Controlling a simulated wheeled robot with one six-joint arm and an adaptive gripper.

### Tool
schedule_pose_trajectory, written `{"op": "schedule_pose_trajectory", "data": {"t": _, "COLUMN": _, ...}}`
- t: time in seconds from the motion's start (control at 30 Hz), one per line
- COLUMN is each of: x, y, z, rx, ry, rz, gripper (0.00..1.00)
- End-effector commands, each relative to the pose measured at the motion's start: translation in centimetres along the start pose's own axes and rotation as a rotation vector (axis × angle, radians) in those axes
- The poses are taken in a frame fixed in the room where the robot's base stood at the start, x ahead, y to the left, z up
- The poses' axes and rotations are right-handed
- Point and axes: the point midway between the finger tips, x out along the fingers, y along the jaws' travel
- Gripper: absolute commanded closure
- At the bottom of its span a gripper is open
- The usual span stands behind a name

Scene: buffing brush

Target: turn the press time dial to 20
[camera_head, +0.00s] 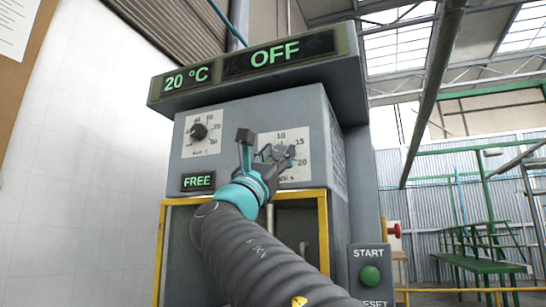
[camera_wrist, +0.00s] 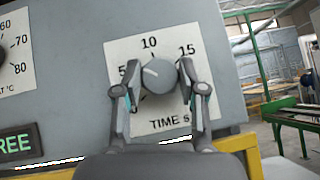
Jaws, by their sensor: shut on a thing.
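The press time dial (camera_wrist: 158,76) is a round grey knob on a white scale plate (camera_wrist: 153,112) marked "TIME s". The 5, 10 and 15 show in the wrist view. In the head view the plate (camera_head: 306,142) also shows a 20 at its lower right. A light pointer mark on the knob looks turned to the upper left, between 5 and 10. My gripper (camera_wrist: 158,69) is shut on the dial, one finger on its left and one on its right. In the head view my gripper (camera_head: 262,150) covers most of the dial.
A similar black temperature dial (camera_head: 198,131) sits to the left, above a "FREE" display (camera_head: 198,181). The top displays read "20 °C" (camera_head: 187,79) and "OFF" (camera_head: 277,54). A green START button (camera_head: 370,275) is at the lower right. A yellow frame (camera_head: 323,235) runs below the panel.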

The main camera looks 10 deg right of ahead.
Motion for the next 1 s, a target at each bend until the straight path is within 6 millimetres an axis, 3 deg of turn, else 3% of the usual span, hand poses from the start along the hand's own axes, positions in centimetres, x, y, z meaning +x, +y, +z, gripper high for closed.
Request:
{"op": "schedule_pose_trajectory", "data": {"t": 0.5, "x": 0.06, "y": 0.6, "z": -0.05, "rx": 0.333, "ry": 0.002, "rz": -0.332, "gripper": 0.94}}
{"op": "schedule_pose_trajectory", "data": {"t": 1.0, "x": 0.05, "y": 0.59, "z": 0.0, "rx": 0.492, "ry": 0.001, "rz": -0.49, "gripper": 0.94}}
